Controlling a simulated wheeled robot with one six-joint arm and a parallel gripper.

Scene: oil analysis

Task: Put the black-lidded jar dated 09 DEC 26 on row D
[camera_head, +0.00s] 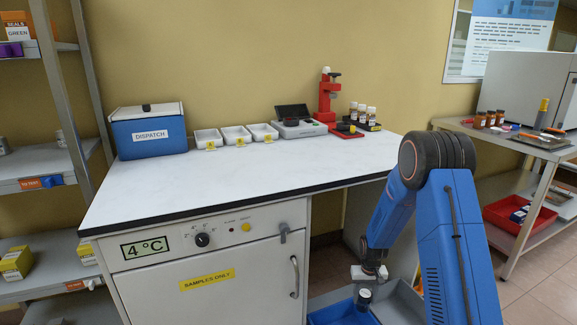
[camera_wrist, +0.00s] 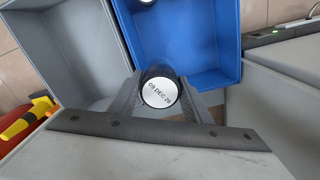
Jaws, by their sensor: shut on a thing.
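The black-lidded jar (camera_wrist: 160,91) is between the fingers of my gripper (camera_wrist: 163,95) in the wrist view. Its white top label reads 09 DEC 26. My gripper is shut on it. The jar hangs above or partly within the bins on my base; how high I cannot tell. In the head view the jar (camera_head: 364,297) shows below my wrist, over the blue bin (camera_head: 340,314). A shelf rack (camera_head: 62,100) stands at the left; I see no row D label on it.
The white bench (camera_head: 230,175) with a 4 °C cabinet holds a blue dispatch box (camera_head: 148,131), white trays (camera_head: 237,135) and a red stand (camera_head: 326,98). A side table (camera_head: 505,140) with brown bottles stands right. A grey bin (camera_wrist: 65,55) adjoins the blue bin.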

